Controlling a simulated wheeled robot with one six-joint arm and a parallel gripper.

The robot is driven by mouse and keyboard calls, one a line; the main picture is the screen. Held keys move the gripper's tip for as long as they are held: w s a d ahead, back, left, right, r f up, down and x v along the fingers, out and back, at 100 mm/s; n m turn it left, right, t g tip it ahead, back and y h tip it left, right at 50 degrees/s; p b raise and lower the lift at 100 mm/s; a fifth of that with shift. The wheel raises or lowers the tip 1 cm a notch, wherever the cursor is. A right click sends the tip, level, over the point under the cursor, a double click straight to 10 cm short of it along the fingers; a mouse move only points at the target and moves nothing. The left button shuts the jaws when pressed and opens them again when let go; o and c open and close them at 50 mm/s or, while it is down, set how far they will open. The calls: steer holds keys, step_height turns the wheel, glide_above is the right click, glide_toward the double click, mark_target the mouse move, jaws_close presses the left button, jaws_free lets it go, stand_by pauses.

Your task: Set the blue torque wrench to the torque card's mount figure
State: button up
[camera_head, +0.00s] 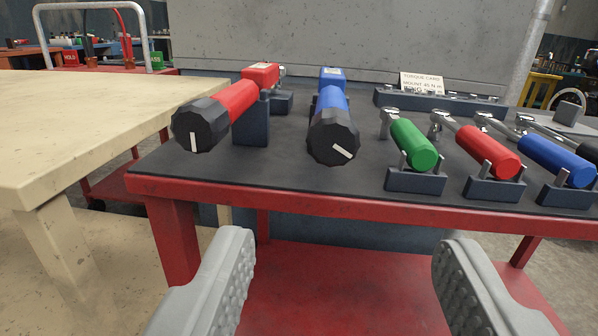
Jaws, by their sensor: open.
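The blue torque wrench (331,99) rests on a dark stand on the red cart, its handle towards me. Its black faceted end knob (333,138) has a white mark pointing to the lower right. A red torque wrench (240,98) lies to its left; its black knob (200,125) has its mark pointing down. The white torque card (421,83) stands behind to the right. Its mount line is small and appears to start with a 4; the figure is not surely legible. My gripper (345,245) is open and empty, below and in front of the blue wrench's knob, apart from it.
Ratchets with green (413,144), red (488,151) and blue (556,160) handles sit in holders on the right of the cart top. A dark socket rail (440,102) lies behind them. A cream table (70,130) stands at left. Space before the blue knob is clear.

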mark_target(333, 125)
steer(key=w, duration=1.7)
steer(key=shift+w+a+f, duration=0.1)
steer(key=shift+w, duration=0.1)
steer(key=c, duration=1)
steer(key=shift+o, duration=0.2)
steer(key=m, duration=0.8)
steer(key=shift+m, duration=0.3)
